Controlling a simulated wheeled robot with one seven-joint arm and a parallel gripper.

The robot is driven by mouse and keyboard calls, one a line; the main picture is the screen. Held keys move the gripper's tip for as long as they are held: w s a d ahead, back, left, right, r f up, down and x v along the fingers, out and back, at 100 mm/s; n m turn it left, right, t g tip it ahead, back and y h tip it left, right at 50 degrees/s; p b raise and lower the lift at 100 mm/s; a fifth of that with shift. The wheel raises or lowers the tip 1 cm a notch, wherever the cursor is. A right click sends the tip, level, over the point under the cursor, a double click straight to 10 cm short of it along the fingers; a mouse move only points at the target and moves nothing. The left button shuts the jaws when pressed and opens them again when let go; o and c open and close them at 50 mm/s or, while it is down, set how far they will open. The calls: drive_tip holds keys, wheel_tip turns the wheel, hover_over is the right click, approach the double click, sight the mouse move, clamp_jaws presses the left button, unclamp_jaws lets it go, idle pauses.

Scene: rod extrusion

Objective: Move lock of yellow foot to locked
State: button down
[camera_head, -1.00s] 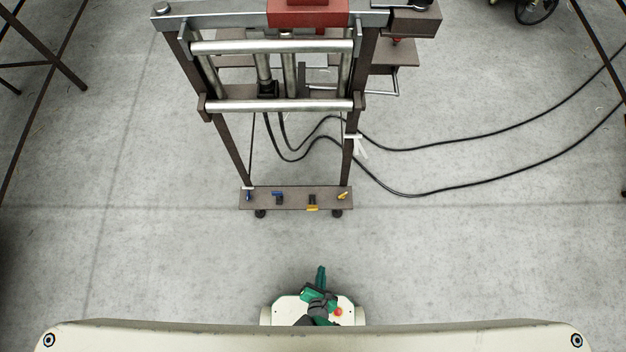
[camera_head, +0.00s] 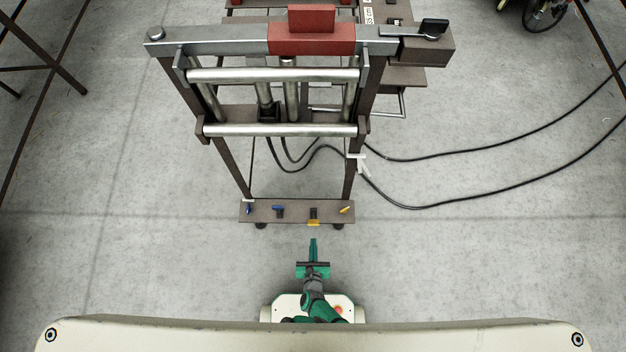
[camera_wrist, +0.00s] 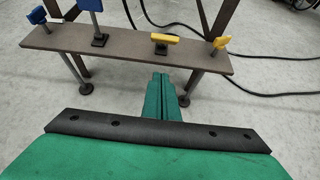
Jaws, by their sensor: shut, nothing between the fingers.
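The brown foot plate (camera_head: 290,212) of the rack carries two yellow parts at its right side. One yellow handle (camera_head: 345,209) is at the right end; in the wrist view this handle (camera_wrist: 221,42) tops a rod above a round foot. The other yellow lever (camera_head: 313,222) sits left of it; in the wrist view the lever (camera_wrist: 165,39) lies on a black block and points roughly sideways. My green gripper (camera_head: 313,242) is shut and empty, just in front of the plate and below the yellow lever in the picture. Its fingers (camera_wrist: 161,82) touch nothing visible.
Two blue parts (camera_head: 249,208) (camera_head: 279,209) sit on the plate's left half. Metal rollers (camera_head: 280,130) and a red block (camera_head: 312,38) are higher on the rack. Black cables (camera_head: 450,203) run to the right. The floor (camera_head: 420,270) in front is clear.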

drive_tip(key=shift+w+a+r, duration=0.1)
drive_tip(key=shift+w+r, duration=0.15)
drive_tip(key=shift+w, duration=0.6)
drive_tip(key=shift+w+d+r, duration=0.1)
drive_tip(key=shift+w+r, duration=0.2)
drive_tip(key=shift+w, duration=0.55)
drive_tip(key=shift+w+a+r, duration=0.1)
drive_tip(key=shift+w+r, duration=0.15)
drive_tip(key=shift+w, duration=0.6)
drive_tip(key=shift+w, duration=0.1)
